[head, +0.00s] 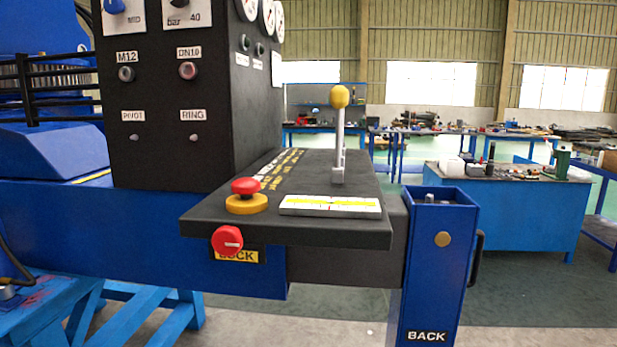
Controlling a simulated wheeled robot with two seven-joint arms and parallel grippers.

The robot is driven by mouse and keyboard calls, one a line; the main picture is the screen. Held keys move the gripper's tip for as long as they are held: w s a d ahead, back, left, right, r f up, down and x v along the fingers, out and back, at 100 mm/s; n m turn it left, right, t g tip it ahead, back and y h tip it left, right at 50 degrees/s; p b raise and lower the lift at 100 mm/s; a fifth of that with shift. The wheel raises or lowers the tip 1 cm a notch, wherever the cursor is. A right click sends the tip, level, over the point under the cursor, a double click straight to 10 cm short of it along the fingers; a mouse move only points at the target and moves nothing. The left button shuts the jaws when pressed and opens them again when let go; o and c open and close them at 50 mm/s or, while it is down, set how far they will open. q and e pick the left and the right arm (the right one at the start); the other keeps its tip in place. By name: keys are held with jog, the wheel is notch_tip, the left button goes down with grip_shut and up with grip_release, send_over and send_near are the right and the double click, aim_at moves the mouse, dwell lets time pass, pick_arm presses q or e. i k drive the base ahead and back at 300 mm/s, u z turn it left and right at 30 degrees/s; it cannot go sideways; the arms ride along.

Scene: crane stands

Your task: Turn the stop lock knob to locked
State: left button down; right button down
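The red round knob (227,241) sits on the front edge of the dark control shelf. It has a pale mark line that lies roughly horizontal. A yellow label (237,256) with black letters is partly hidden behind it; "OCK" can be read. Above the knob, a red mushroom button (245,187) on a yellow base stands on the shelf top. Neither of my grippers shows in the head view.
A lever with a yellow ball (340,97) stands upright on the shelf (300,232), behind a white and yellow scale plate (331,206). A black panel (165,100) rises behind at left. A blue post (435,260) marked BACK stands at right. Floor shows in front.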

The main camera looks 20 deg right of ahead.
aim_at(226, 241)
jog(key=z, duration=2.1)
jog(key=k, duration=0.95)
jog(key=u, duration=1.35)
